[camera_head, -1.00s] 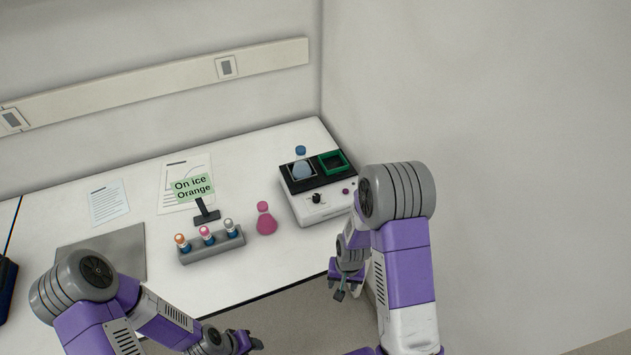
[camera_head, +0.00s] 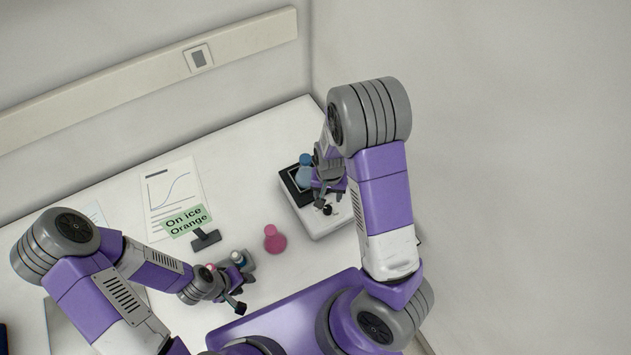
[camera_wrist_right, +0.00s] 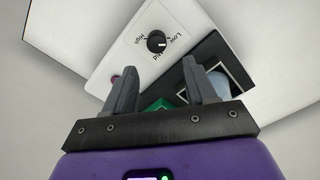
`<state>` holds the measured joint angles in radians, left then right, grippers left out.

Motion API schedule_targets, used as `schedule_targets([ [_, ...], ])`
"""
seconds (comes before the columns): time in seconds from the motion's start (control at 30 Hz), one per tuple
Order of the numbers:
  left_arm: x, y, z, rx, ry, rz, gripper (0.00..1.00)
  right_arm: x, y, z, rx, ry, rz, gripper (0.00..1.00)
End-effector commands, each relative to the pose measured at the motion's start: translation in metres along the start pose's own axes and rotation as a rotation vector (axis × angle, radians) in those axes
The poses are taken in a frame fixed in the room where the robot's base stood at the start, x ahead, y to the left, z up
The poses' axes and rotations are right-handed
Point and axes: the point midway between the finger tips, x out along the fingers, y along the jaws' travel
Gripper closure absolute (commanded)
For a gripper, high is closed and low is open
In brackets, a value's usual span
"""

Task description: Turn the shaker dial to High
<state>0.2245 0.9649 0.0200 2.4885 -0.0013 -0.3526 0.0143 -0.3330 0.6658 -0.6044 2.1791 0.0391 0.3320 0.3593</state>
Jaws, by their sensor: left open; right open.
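The shaker (camera_head: 318,228) is a white box with a black top at the table's right end. Its black dial (camera_wrist_right: 156,41) shows in the right wrist view with Low, Mid and High printed around it; a small light mark sits on its right side, and I cannot tell which word it points to. The dial also shows in the head view (camera_head: 327,210). My right gripper (camera_wrist_right: 160,68) is open and empty above the shaker, with the dial beyond its fingertips, apart from them. My left gripper (camera_head: 239,296) is open and empty near the tube rack (camera_head: 248,262), partly hiding it.
A blue-capped flask (camera_head: 305,172) stands on the shaker's black top, close to my right gripper. The green holder (camera_wrist_right: 158,104) is partly behind my fingers.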

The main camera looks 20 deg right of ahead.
Motion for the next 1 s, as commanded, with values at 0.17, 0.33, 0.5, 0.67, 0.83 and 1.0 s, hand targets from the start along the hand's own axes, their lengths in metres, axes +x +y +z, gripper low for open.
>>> schedule_targets([
  [0.17,0.003,-0.001,0.002,-0.001,-0.004,0.000,0.57,0.015,0.001,0.001,0.002,-0.003,0.003,0.44],
  [0.33,0.007,-0.003,0.001,-0.001,-0.003,0.000,0.57,0.044,0.001,0.001,0.000,-0.004,0.003,0.44],
  [0.5,0.010,-0.004,0.001,-0.001,-0.003,0.000,0.57,0.066,0.001,0.001,0.000,-0.003,0.002,0.44],
  [0.67,0.010,-0.004,0.001,-0.001,-0.002,0.000,0.57,0.075,0.001,0.000,0.001,0.000,0.000,0.44],
  [0.83,0.010,-0.004,0.001,-0.001,-0.002,0.000,0.57,0.075,0.000,0.000,0.000,0.000,0.000,0.44],
  [1.0,0.010,-0.004,0.001,0.000,-0.002,0.000,0.57,0.075,0.000,0.000,0.000,0.000,0.000,0.56],
])
